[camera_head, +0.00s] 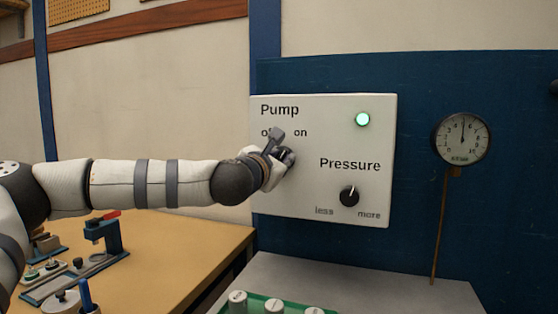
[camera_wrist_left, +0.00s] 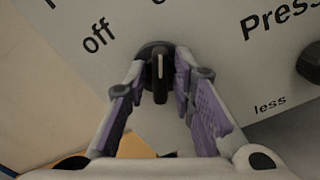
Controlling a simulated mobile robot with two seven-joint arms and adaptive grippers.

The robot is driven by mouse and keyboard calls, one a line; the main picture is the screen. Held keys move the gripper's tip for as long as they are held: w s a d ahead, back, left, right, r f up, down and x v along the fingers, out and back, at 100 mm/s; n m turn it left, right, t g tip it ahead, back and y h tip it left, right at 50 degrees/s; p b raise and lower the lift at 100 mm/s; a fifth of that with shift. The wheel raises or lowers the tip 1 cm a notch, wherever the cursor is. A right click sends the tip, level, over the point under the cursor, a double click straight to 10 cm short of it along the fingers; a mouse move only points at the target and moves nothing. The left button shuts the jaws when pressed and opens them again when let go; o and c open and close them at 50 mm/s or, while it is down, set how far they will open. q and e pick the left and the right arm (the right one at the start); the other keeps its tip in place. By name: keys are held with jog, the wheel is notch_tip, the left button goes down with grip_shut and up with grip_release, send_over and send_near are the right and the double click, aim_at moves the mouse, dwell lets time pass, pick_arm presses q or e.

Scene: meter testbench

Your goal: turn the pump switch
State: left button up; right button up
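The pump switch is a black knob (camera_wrist_left: 160,78) on a white panel (camera_head: 320,205), under the "off" and "on" labels. In the left wrist view its handle stands nearly upright in the picture. In the head view my left gripper (camera_head: 280,148) is in front of it and mostly hides it. In the left wrist view the two fingers (camera_wrist_left: 161,72) are spread on either side of the handle, with a visible gap on each side. The green lamp (camera_head: 362,119) on the panel is lit. My right gripper is not in view.
The pressure knob (camera_head: 349,196) is at the panel's lower right, close to my left gripper. A round gauge (camera_head: 461,138) hangs to the right, with a thin pipe below it. A wooden table (camera_head: 190,250) with tools and a green tray (camera_head: 255,301) are below.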

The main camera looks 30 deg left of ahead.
pick_arm(q)
grip_shut()
jog(key=shift+n, duration=0.3)
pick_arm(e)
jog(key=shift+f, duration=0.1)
pick_arm(q)
jog(key=shift+a+f+n+b, duration=0.15)
jog(key=shift+n+b, duration=0.7)
jog(key=shift+n, duration=1.95)
jog(key=shift+a+r+n+b, duration=0.15)
jog(key=shift+n+b, duration=0.7)
jog(key=shift+n, duration=1.95)
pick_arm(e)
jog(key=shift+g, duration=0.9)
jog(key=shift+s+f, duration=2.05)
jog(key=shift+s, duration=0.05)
